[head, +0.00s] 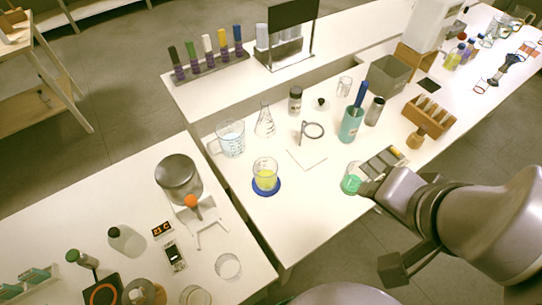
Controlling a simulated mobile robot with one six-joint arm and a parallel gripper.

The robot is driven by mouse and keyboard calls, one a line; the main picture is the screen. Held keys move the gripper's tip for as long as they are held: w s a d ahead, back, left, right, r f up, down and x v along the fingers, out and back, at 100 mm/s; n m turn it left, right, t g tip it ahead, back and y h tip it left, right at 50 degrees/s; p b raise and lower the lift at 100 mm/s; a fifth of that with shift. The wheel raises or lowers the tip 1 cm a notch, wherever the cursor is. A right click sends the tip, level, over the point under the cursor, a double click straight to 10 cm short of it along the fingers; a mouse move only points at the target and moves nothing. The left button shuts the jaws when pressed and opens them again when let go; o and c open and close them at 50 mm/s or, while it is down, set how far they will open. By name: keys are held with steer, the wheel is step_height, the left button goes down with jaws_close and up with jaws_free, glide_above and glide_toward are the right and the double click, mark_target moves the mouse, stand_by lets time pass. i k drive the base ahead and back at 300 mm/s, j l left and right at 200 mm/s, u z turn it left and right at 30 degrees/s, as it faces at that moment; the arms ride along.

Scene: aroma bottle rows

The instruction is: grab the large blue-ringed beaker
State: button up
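A clear beaker (265,174) holding yellow liquid stands upright on the white bench. A blue ring or disc (266,190) is around its foot; I cannot tell whether it is fixed to the glass. A bigger clear beaker with blue markings (230,140) stands behind it to the left, with no clear blue ring. My gripper (372,189) is at the right, near the bench's front edge and well apart from both beakers. Its tip overlaps a small green-filled beaker (350,184) in the picture; contact is unclear. The fingers are not distinct enough to tell open from shut.
A conical flask (265,124), ring stand (312,131), white sheet (306,157) and teal bottle (350,126) stand behind. A wooden rack (430,114) is at right. A gap separates this bench from the left one. The bench front right of the yellow-filled beaker is bare.

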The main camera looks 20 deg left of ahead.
mark_target(265, 171)
steer(key=k+j+z, duration=0.1)
steer(key=k+j, duration=0.25)
steer(key=j, duration=0.2)
steer(key=k+j+z, duration=0.15)
steer(key=k+j, duration=0.25)
steer(key=j, duration=0.15)
